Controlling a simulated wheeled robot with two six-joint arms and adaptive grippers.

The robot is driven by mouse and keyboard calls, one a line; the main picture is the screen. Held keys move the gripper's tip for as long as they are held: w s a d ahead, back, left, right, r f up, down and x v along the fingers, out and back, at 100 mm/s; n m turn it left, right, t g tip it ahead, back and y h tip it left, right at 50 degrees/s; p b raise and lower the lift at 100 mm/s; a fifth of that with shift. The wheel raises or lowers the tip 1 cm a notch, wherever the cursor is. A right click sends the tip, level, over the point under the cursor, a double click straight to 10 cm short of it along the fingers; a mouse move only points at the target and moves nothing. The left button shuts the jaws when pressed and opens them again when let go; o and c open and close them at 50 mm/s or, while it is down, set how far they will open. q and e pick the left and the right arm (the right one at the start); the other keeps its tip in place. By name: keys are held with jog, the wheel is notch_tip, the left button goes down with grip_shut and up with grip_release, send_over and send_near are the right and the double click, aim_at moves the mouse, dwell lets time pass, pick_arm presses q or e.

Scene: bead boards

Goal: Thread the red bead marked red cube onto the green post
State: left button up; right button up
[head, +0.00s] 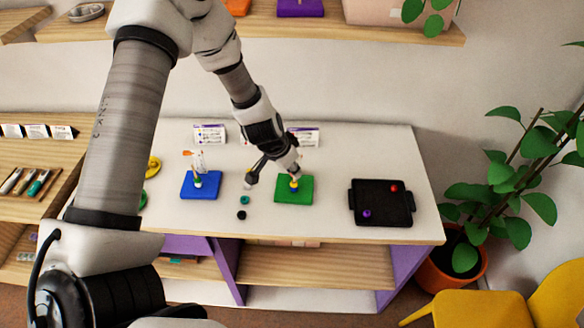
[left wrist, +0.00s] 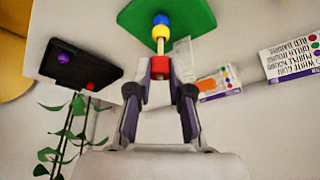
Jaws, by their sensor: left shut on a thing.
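The green board (head: 305,197) carries an upright post with a yellow bead (head: 294,185) near its base. In the left wrist view the green board (left wrist: 195,14) shows a blue bead (left wrist: 161,20) and the yellow bead (left wrist: 160,32) stacked on its post (left wrist: 160,46). My left gripper (head: 293,171) is just above the post. In the left wrist view my left gripper (left wrist: 160,74) is shut on a red cube bead (left wrist: 160,65), in line with the post's tip. I cannot tell whether the tip is inside the bead. The gripper hides this bead in the head view.
A black tray (head: 382,217) to the right holds a red bead (head: 394,188) and a purple bead (head: 367,213). A blue board (head: 187,190) stands left. A teal bead (head: 244,200) and a black bead (head: 242,215) lie between the boards. Cards (head: 209,134) stand behind.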

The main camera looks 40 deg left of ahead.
pick_arm(q)
jog(key=o, duration=0.7)
jog(key=shift+r, duration=0.1)
jog(key=v, duration=1.2)
